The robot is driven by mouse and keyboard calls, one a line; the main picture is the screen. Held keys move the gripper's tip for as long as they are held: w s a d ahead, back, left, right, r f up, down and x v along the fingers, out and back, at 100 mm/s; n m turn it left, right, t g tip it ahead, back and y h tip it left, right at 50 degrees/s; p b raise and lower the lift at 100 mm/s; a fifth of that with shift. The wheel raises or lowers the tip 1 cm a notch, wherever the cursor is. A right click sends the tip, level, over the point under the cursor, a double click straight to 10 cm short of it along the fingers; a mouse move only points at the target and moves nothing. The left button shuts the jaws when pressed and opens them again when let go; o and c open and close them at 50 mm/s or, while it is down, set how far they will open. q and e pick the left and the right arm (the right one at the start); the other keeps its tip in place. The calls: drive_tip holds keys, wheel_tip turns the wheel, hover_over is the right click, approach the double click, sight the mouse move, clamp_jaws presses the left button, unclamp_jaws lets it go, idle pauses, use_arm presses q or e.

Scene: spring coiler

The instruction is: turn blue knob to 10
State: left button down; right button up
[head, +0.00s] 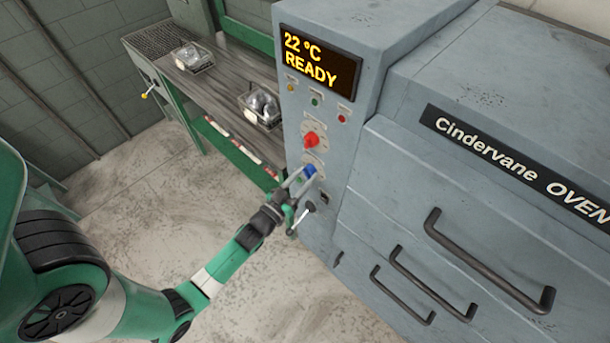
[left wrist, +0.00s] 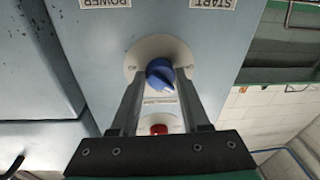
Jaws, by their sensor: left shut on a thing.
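The blue knob (head: 310,170) sits on the oven's control panel, below a red knob (head: 311,140). My left gripper (head: 302,179) reaches it from the front and is shut on it. In the left wrist view, which shows the panel upside down, the blue knob (left wrist: 160,74) lies between the two finger ends on a pale round dial plate (left wrist: 155,46). The dial's numbers are too small or hidden to read. My right gripper is not in view.
The display (head: 318,62) reads 22 °C READY. Small coloured lamps sit below it. A black-tipped lever (head: 309,207) stands just below my left gripper. Drawer handles (head: 485,265) stick out at right. A workbench (head: 215,85) with glass-like containers stands behind at left.

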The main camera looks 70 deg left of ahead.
use_arm(q)
drive_tip(key=shift+c, duration=1.9)
unclamp_jaws()
drive_tip(key=v, duration=1.1)
drive_tip(key=shift+s+d+p, duration=0.15)
drive_tip(key=shift+s+p, duration=0.1)
drive_tip(key=shift+p, duration=0.2)
